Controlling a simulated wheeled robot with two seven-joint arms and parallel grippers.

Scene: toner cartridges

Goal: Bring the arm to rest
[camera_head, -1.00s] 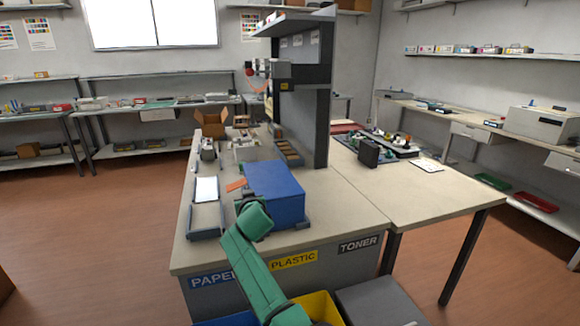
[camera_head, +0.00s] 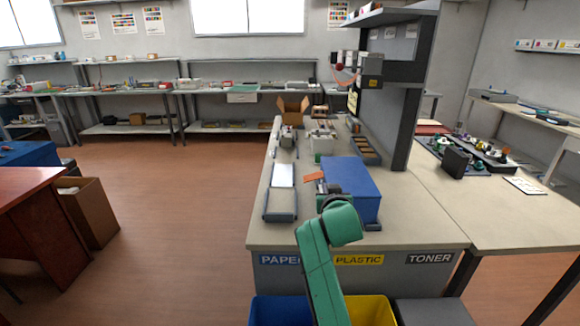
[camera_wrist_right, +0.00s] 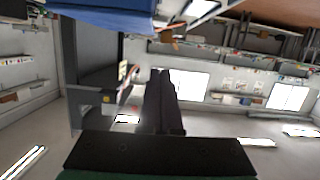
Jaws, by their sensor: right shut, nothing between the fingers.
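My right arm, green, comes in from the bottom of the head view, its wrist beside the front of the blue box (camera_head: 352,188) on the workbench. My right gripper (camera_head: 323,187) shows there only as a small dark part by the box's left side, partly hidden behind the wrist. In the right wrist view, its two dark fingers (camera_wrist_right: 162,74) are together with nothing between them. The blue box fills the top left of that view (camera_wrist_right: 110,15), apart from the fingertips. My left gripper is in neither view.
The workbench (camera_head: 400,232) carries a tray (camera_head: 283,175), an open cardboard box (camera_head: 292,108) and a tall dark shelf unit (camera_head: 402,110). Blue (camera_head: 280,311) and yellow (camera_head: 371,312) bins stand below its front edge.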

